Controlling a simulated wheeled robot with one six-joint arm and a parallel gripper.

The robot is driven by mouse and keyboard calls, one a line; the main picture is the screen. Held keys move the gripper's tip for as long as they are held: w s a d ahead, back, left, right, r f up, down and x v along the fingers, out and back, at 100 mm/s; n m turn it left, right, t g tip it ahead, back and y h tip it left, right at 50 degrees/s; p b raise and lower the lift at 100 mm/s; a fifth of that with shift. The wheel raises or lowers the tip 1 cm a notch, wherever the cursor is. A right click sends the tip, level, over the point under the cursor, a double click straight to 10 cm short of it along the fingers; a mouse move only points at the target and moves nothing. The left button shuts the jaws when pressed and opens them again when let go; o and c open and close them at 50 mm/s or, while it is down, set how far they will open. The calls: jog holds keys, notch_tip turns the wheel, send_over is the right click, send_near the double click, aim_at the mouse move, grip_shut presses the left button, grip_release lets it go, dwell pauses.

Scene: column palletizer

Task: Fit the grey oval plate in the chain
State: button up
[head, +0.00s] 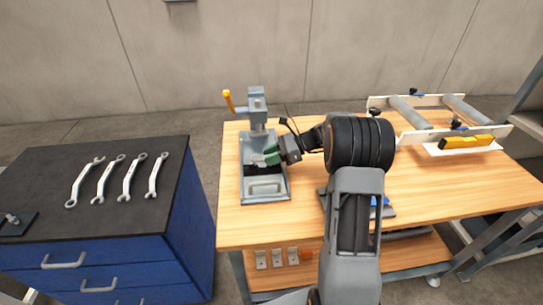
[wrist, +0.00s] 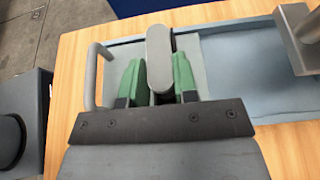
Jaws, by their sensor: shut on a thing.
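My gripper (wrist: 160,68) is shut on the grey oval plate (wrist: 159,48), which sticks out between the green fingers in the wrist view. In the head view my gripper (head: 268,158) is low over the grey fixture tray (head: 279,193) of a bench press. Whether the plate touches anything below it cannot be told. I cannot make out the chain; the fingers and plate cover part of the tray, and a dark patch beside the fingers is too small to identify.
A roller frame (head: 410,112) stands at right, wrenches (head: 128,178) lie on the left cabinet. The bench right of the tray is partly clear.

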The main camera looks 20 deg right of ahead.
jog(key=shift+f, duration=0.35)
jog(key=shift+f, duration=0.3)
jog(key=shift+f, duration=0.45)
dwell(1.0)
jog(key=o, duration=1)
jog(key=shift+o, duration=0.2)
jog(key=v, duration=1.4)
jog(key=shift+b, duration=0.3)
jog(key=shift+a, duration=0.15)
